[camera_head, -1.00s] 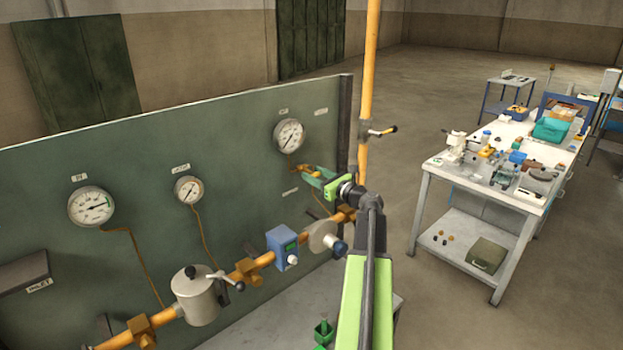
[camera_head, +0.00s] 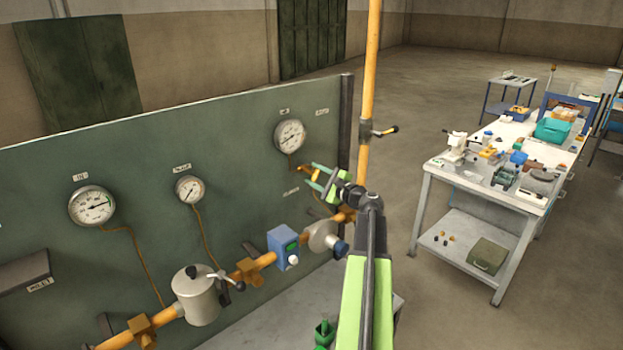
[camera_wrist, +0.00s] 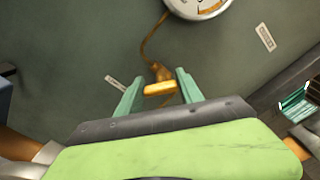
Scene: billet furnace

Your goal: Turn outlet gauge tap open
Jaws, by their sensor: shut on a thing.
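The outlet gauge (camera_head: 290,136) is a round white dial high on the right of the green panel. Its tap (camera_head: 303,169) sits just below it on a copper-coloured tube. In the wrist view the tap's yellow handle (camera_wrist: 160,88) lies crosswise between the two green fingers of my gripper (camera_wrist: 160,80). My gripper (camera_head: 311,175) is shut on this handle and reaches the panel from the right in the head view. The wrist view shows the lower edge of the gauge (camera_wrist: 198,6). The finger contact faces are partly hidden.
The green panel (camera_head: 130,165) carries two more gauges at left and centre. An orange pipe (camera_head: 248,270) with a blue box (camera_head: 283,246) and a grey canister (camera_head: 197,297) runs below. A vertical yellow pipe (camera_head: 368,80) stands right of the panel. A cluttered workbench (camera_head: 425,170) is farther right.

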